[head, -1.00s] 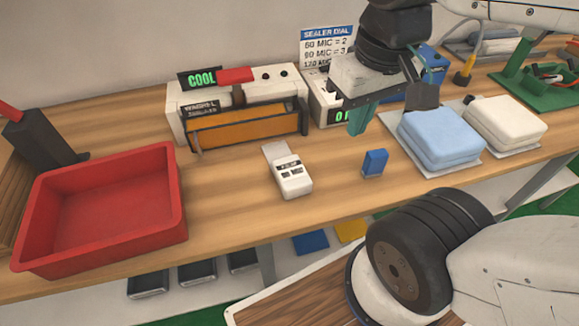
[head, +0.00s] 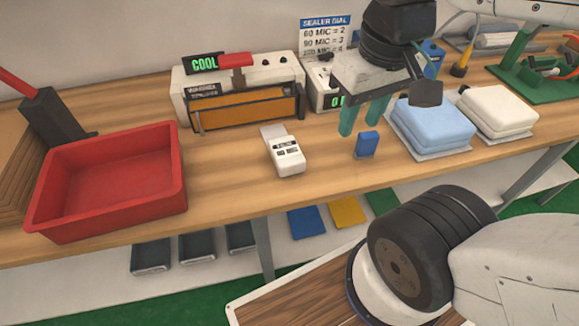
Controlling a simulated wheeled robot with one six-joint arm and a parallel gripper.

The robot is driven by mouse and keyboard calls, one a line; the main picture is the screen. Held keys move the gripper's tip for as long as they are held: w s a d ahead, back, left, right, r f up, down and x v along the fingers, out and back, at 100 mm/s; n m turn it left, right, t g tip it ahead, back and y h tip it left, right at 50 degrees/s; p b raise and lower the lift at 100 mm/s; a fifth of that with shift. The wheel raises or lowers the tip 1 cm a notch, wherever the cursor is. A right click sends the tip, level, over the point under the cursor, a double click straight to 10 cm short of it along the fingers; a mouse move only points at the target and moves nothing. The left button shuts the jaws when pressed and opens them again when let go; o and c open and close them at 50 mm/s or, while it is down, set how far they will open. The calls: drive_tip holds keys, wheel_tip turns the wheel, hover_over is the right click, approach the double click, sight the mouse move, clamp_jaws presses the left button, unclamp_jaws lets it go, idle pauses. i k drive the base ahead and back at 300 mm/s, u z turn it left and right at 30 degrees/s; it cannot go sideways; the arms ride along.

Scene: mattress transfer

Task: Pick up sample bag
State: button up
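My gripper (head: 361,122) points down above the table, its two teal fingers apart with nothing visible between them. A small upright blue packet-like object (head: 367,145) stands on the table just below and in front of the fingers; it may be the sample bag, but I cannot tell for sure. A light blue folded pad (head: 434,122) and a white folded pad (head: 500,108) lie on thin pale sheets to the right of the gripper. A white handheld device (head: 286,155) with a dark label lies to the left.
A sealer (head: 240,108) showing COOL stands at the back, beside a dial box (head: 322,92) and sign (head: 326,34). An empty red tray (head: 110,215) sits at left. A green rack (head: 530,88) is at right. The table front between tray and device is clear.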

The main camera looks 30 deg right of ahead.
sight(288, 158)
drive_tip(key=k, duration=0.3)
drive_tip(key=z, duration=2.75)
drive_tip(key=k, duration=2.1)
drive_tip(key=u, duration=2.2)
drive_tip(key=i, duration=1)
